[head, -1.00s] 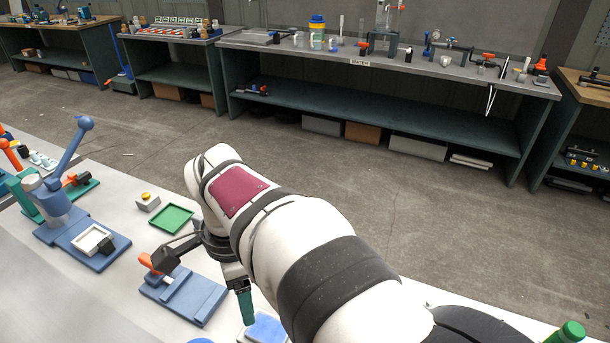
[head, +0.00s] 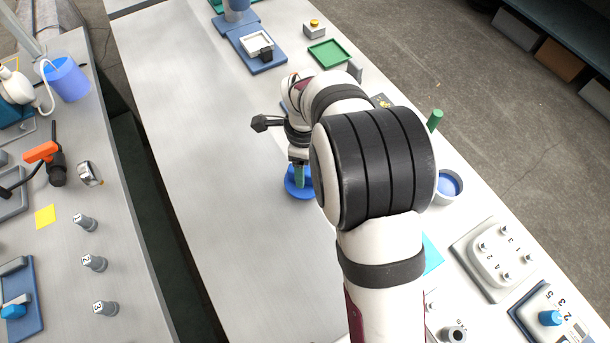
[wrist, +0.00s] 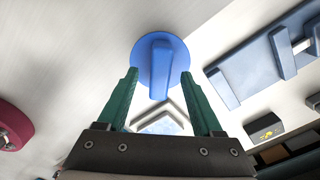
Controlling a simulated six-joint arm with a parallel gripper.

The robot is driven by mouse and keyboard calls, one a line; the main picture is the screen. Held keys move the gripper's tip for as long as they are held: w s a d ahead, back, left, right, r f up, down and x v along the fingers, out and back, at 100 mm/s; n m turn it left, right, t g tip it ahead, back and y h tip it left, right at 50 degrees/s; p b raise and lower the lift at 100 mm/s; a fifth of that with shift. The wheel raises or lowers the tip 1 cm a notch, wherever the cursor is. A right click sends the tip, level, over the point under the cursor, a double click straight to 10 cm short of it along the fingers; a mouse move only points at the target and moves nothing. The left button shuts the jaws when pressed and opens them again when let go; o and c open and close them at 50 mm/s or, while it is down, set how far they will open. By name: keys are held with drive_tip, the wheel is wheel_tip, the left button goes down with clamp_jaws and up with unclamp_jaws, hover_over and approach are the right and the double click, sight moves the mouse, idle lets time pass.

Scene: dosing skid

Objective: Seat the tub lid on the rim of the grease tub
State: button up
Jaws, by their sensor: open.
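The tub lid (head: 299,190) is a blue disc lying on the pale bench top. In the wrist view its raised bar handle (wrist: 160,68) shows between my fingertips. My gripper (wrist: 159,76) is open, with green fingers either side of the handle in the picture. I cannot tell whether the fingertips have reached down beside the handle. In the head view my gripper (head: 299,175) points down at the lid, and my arm hides part of the lid. A round grey-rimmed container with blue inside, seemingly the grease tub (head: 461,187), stands right of my arm, partly hidden by it.
A green tray (head: 328,53), a button box (head: 314,27) and a blue fixture (head: 258,50) stand toward the back. The bench left of the lid is clear. A crimson round part (wrist: 12,128) shows in the wrist view.

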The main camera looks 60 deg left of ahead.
wheel_tip(320, 180, down, 2)
drive_tip(key=shift+f, duration=0.1)
clamp_jaws()
idle(0.5)
wheel_tip(320, 180, up, 4)
drive_tip(key=shift+a, duration=0.1)
drive_tip(key=w+d+r, duration=0.7)
drive_tip(key=w+d, duration=0.1)
drive_tip(key=d, duration=0.1)
drive_tip(key=w+d+m, duration=0.1)
drive_tip(key=w+d, duration=0.3)
drive_tip(key=w, duration=0.6)
drive_tip(key=w+d+m, duration=0.2)
drive_tip(key=w+d, duration=0.3)
drive_tip(key=w, duration=0.5)
drive_tip(key=shift+r, duration=0.25)
drive_tip(key=shift+d, duration=0.1)
